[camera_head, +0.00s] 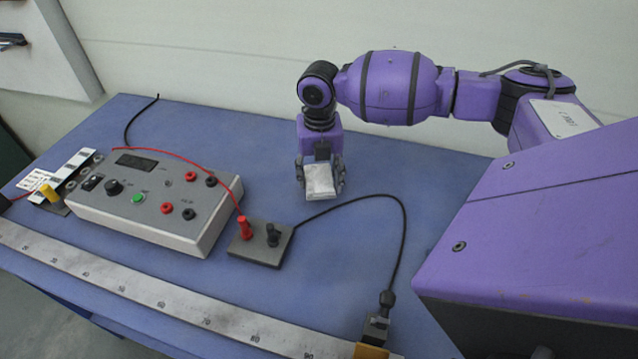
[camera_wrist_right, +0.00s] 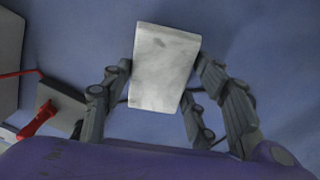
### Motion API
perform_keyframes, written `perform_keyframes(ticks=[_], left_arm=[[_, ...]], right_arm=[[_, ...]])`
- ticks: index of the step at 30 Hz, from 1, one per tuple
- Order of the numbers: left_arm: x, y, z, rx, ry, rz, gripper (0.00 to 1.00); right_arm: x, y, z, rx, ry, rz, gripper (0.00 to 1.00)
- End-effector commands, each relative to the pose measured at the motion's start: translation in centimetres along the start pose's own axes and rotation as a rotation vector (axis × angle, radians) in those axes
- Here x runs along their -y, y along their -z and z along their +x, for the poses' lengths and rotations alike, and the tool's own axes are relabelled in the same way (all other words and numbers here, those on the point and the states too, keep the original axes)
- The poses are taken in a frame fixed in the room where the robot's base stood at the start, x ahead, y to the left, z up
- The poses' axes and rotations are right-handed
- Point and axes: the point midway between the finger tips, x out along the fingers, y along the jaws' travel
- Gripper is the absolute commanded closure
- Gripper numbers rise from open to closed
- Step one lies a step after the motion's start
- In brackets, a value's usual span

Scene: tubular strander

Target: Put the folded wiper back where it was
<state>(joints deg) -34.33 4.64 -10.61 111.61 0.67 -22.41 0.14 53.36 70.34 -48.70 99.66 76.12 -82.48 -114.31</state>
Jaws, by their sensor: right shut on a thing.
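The folded wiper is a whitish, slightly smudged block (camera_head: 320,181) between the fingers of my right gripper (camera_head: 321,178). In the right wrist view the wiper (camera_wrist_right: 163,68) sticks out past the fingertips of the gripper (camera_wrist_right: 165,85), which is shut on it from both sides. The gripper points down over the blue table (camera_head: 365,240), behind and to the right of the small probe block. I cannot tell whether the wiper touches the table. My left gripper is not in view.
A grey meter box (camera_head: 150,205) stands at the left. A small dark block (camera_head: 260,243) with red and black plugs sits in front of the gripper. A black cable (camera_head: 400,230) curves to a clamp (camera_head: 376,325) on the metal ruler (camera_head: 190,303). The table right of the wiper is clear.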

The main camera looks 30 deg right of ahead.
Motion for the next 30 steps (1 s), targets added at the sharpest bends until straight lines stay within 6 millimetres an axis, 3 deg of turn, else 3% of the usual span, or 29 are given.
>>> perform_keyframes(ticks=[6, 18, 19, 22, 23, 30], left_arm=[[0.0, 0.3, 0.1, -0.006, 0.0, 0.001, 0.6], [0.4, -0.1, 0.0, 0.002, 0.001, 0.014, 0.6], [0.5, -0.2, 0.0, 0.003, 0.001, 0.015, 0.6], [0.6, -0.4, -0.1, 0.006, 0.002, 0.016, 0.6], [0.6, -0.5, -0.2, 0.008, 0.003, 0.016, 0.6], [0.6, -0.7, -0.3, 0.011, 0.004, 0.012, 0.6]], right_arm=[[0.0, -0.1, 3.0, -0.001, 0.001, 0.001, 0.74], [0.0, -0.1, 3.7, -0.001, 0.001, 0.001, 0.74], [0.0, -0.1, 3.7, -0.001, 0.001, 0.001, 0.45], [0.0, -0.1, 3.6, 0.0, 0.001, 0.001, 0.32], [0.0, -0.1, 3.6, 0.0, 0.001, 0.001, 0.28], [0.0, -0.1, 3.6, 0.0, 0.001, 0.001, 0.27]])
